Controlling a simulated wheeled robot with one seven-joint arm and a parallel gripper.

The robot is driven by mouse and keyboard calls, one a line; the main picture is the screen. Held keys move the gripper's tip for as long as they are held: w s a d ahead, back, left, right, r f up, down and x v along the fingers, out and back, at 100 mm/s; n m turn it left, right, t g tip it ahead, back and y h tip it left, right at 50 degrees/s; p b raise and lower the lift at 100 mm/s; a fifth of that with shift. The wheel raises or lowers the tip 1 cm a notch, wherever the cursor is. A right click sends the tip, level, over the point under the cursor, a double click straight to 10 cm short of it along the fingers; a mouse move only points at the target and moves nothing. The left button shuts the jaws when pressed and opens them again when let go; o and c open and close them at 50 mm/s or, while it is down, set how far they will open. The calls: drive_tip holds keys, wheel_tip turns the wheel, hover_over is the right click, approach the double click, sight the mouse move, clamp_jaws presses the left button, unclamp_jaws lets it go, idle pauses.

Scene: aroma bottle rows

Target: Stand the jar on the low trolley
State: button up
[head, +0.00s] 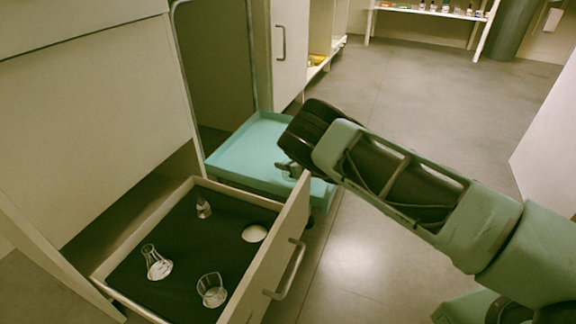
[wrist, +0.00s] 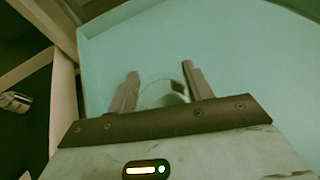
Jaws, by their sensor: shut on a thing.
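The low trolley (head: 240,150) is a teal tray with a raised rim, standing beyond the open drawer. Its teal surface (wrist: 240,50) fills most of the wrist view. My gripper (head: 288,168) is over the trolley's near right part. In the wrist view my gripper (wrist: 162,80) is shut on a clear, round glass jar (wrist: 163,96) with a small dark patch on it. The jar is mostly hidden by the gripper in the head view. I cannot tell whether its base touches the trolley.
An open drawer (head: 183,295) with a dark lining stands in front of the trolley. It holds a conical flask (head: 155,264), a glass beaker (head: 212,291), a small bottle (head: 203,207) and a white disc (head: 254,233). The floor at right is clear.

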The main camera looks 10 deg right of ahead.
drive_tip(key=shift+r, duration=0.1)
drive_tip(key=o, duration=1)
drive_tip(key=shift+r, duration=0.15)
drive_tip(key=p+v, duration=0.7)
drive_tip(key=v, duration=0.5)
